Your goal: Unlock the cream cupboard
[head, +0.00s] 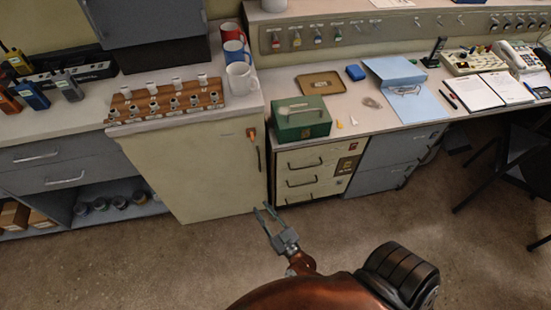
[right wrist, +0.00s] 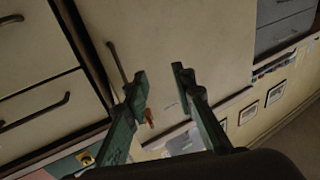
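The cream cupboard (head: 198,175) stands under the counter in the head view, with its door closed. A dark vertical bar handle (head: 259,157) is near the door's right edge. A small orange-brown tag or key (head: 251,134) hangs near the top right corner; any lock behind it is too small to make out. In the right wrist view the cupboard door (right wrist: 190,40), its handle (right wrist: 118,62) and the red-orange item (right wrist: 150,118) show at a tilt. My right gripper (head: 267,214) is open and empty, in front of the door's lower right, apart from it; its fingers also show in the wrist view (right wrist: 160,84). My left gripper is out of view.
A cream drawer unit (head: 305,172) with a green box (head: 301,118) on top stands right of the cupboard. A wooden rack (head: 168,102) and mugs (head: 241,80) are on the cupboard's counter. A black chair (head: 512,165) is at far right. The floor before the cupboard is clear.

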